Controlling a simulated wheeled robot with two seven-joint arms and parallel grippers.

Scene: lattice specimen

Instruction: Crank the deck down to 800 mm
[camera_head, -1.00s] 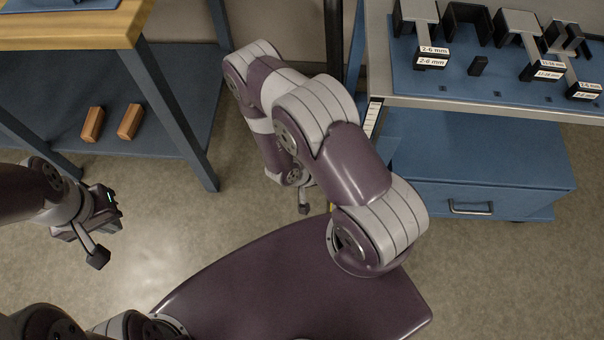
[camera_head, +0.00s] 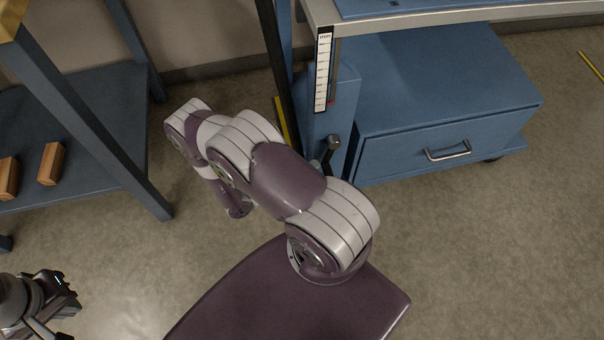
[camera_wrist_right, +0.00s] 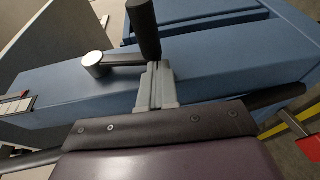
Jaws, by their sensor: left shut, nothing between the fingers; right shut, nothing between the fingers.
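The deck (camera_head: 420,18) is a pale-edged top with a blue surface, at the upper right of the head view. A white height scale (camera_head: 322,75) hangs at its left corner, with a red mark near the bottom; its figures are too small to read. The crank (camera_head: 331,148) is below it, and in the right wrist view its black grip (camera_wrist_right: 144,30) stands up from an arm with a silver hub (camera_wrist_right: 97,60). My right gripper (camera_wrist_right: 157,80) is shut and empty, its tips close to the grip's base; contact is unclear. My left gripper (camera_head: 62,298) is shut and empty, far from the deck.
A blue drawer cabinet (camera_head: 440,100) stands under the deck. A workbench with a blue lower shelf (camera_head: 90,115) and two wooden blocks (camera_head: 50,163) is at left. Open floor (camera_head: 490,250) lies at lower right.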

